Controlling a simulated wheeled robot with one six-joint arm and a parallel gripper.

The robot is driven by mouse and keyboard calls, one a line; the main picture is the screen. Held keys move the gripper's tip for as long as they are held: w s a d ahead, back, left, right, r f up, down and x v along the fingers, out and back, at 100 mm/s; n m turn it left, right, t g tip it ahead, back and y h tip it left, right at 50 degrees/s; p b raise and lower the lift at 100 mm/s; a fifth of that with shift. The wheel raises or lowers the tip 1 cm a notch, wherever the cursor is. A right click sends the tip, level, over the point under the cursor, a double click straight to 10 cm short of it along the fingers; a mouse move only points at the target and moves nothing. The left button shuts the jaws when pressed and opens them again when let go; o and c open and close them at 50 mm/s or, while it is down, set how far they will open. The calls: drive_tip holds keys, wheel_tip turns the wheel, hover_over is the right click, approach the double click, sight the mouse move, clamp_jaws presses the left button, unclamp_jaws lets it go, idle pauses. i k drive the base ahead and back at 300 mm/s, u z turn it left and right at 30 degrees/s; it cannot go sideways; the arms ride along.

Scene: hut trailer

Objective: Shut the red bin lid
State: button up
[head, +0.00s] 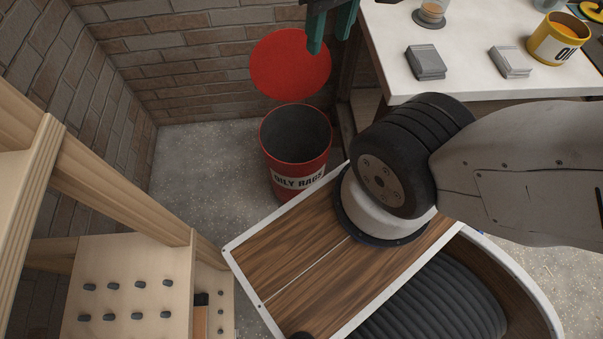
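The red bin (294,150) stands on the floor by the brick wall, with an "OILY RAGS" label on its front. Its mouth is uncovered and the inside looks dark and empty. The round red lid (285,65) stands raised behind the mouth, in front of the wall. My gripper (328,44) is at the top edge of the picture, with two teal fingers pointing down and a gap between them. Its left finger overlaps the lid's upper right edge in the picture; I cannot tell whether they touch. Nothing shows between the fingers. The upper part of the gripper is cut off.
A white table (460,75) at upper right bears a dark coaster stack (426,62), a light stack (510,61) and a yellow tin (558,40). A wooden rack (130,285) with several dark pegs stands at lower left. Speckled floor is clear left of the bin.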

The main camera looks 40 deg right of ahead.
sight(281, 66)
drive_tip(key=z, duration=0.45)
drive_tip(key=k, duration=1.1)
drive_tip(key=u, duration=0.65)
drive_tip(key=k, duration=0.5)
drive_tip(key=z, duration=0.7)
drive_tip(key=i, duration=1.15)
drive_tip(key=u, duration=0.6)
